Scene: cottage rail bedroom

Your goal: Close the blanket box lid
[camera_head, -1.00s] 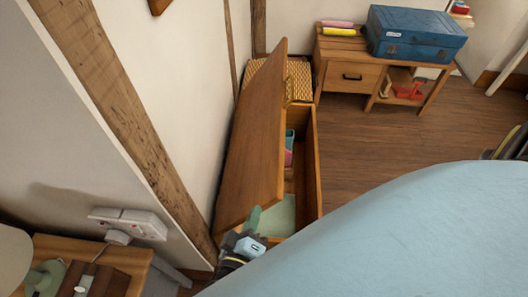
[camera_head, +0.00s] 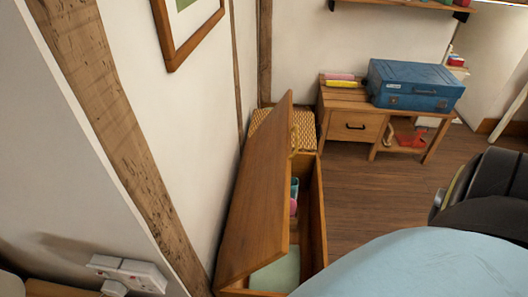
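The wooden blanket box (camera_head: 319,215) stands on the floor along the wall in the middle of the head view. Its lid (camera_head: 258,195) is raised and leans toward the wall side, leaving the box open on the right. Inside I see pale green cloth (camera_head: 277,272) and small pink and teal things (camera_head: 294,196). The near end of the box is partly cut off by the bed and the frame's lower edge. Neither of my grippers shows. A dark arm part of mine is at the right edge.
A light blue bed cover (camera_head: 420,268) fills the lower right. A wicker basket (camera_head: 303,128) stands behind the box. A wooden desk (camera_head: 348,100) with a blue case (camera_head: 415,88) is beyond. Wood floor (camera_head: 385,190) is clear between. A wall socket (camera_head: 130,273) is lower left.

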